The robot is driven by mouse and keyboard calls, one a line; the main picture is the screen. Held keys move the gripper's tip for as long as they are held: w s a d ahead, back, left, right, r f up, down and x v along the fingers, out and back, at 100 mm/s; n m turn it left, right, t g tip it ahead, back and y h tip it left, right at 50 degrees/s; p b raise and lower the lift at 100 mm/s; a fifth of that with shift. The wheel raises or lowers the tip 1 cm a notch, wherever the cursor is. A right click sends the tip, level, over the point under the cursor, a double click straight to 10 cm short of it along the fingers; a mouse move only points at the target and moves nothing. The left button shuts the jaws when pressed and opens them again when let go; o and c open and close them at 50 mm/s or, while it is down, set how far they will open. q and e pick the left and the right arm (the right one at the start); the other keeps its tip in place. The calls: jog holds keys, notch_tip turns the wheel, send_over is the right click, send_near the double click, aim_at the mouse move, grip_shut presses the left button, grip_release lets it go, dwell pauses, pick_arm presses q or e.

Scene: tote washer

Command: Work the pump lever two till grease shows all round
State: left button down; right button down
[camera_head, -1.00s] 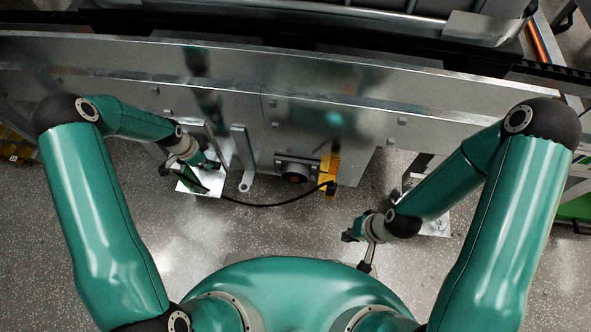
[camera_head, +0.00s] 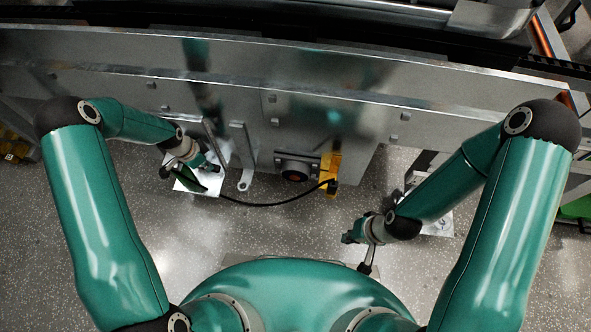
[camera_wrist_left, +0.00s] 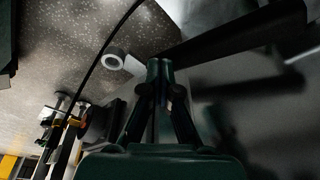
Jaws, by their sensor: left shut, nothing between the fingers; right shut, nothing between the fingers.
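My left gripper (camera_head: 209,166) is at the lower left of the metal machine, above a small pale plate (camera_head: 184,188). In the left wrist view its fingers (camera_wrist_left: 160,68) are together, with nothing seen between them. A dark bar (camera_wrist_left: 238,40) runs from behind the fingertips to the upper right; I cannot tell whether it is the pump lever or whether they touch. A black hose (camera_head: 270,205) runs from there to a yellow block (camera_head: 330,172). My right gripper (camera_head: 350,237) is shut over open floor.
A grey upright bracket (camera_head: 241,150) with a ringed foot stands right of my left gripper; the ring (camera_wrist_left: 113,60) is close in the wrist view. Speckled floor (camera_head: 290,235) is clear in front.

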pick_arm(q)
jog(key=shift+f, duration=0.4)
jog(key=shift+r, duration=0.1)
notch_tip(320, 180, up, 6)
jog(key=p, duration=0.3)
jog(key=shift+p, duration=0.4)
jog(key=shift+f, duration=0.2)
